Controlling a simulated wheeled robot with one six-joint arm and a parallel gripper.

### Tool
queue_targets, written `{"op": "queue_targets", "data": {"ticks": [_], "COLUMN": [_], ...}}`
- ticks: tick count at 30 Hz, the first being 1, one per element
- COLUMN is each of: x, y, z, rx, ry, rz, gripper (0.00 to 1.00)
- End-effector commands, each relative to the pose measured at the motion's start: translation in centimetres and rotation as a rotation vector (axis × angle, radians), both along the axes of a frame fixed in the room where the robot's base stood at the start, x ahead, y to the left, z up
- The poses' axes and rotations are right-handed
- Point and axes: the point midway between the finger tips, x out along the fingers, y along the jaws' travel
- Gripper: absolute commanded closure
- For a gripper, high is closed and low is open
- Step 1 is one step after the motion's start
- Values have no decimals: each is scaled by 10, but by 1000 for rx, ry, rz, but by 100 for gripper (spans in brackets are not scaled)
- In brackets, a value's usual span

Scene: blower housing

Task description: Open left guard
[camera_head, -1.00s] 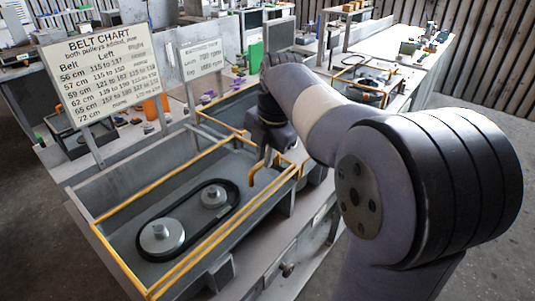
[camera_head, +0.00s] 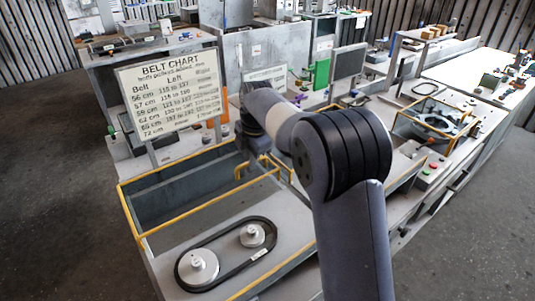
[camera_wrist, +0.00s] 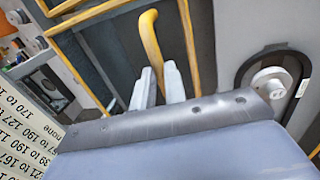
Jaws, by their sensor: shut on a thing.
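The left guard (camera_head: 185,198) is a grey box-like cover with yellow edge rails. In the head view it stands tilted up behind the pulleys, clear of them. A black belt (camera_head: 190,252) runs around two silver pulleys, the larger (camera_head: 199,266) and the smaller (camera_head: 252,235), exposed on the grey deck. My gripper (camera_wrist: 158,84) is shut on the guard's bent yellow handle (camera_wrist: 150,38), which passes down between the two pale fingers. The handle also shows in the head view (camera_head: 238,172). My arm partly hides the gripper there.
The belt chart board (camera_head: 168,92) stands close behind the guard, left of my wrist. A second yellow-railed station (camera_head: 440,120) lies to the right, with a red button (camera_head: 433,165) nearby. Open floor lies at left.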

Motion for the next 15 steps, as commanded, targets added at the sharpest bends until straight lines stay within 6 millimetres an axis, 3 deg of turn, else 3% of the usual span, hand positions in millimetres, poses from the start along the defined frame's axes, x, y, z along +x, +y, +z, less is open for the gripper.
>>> {"op": "queue_targets", "data": {"ticks": [15], "x": [10], "y": [10], "z": [1], "rx": [3], "ry": [-9], "rz": [-1], "gripper": [100]}}
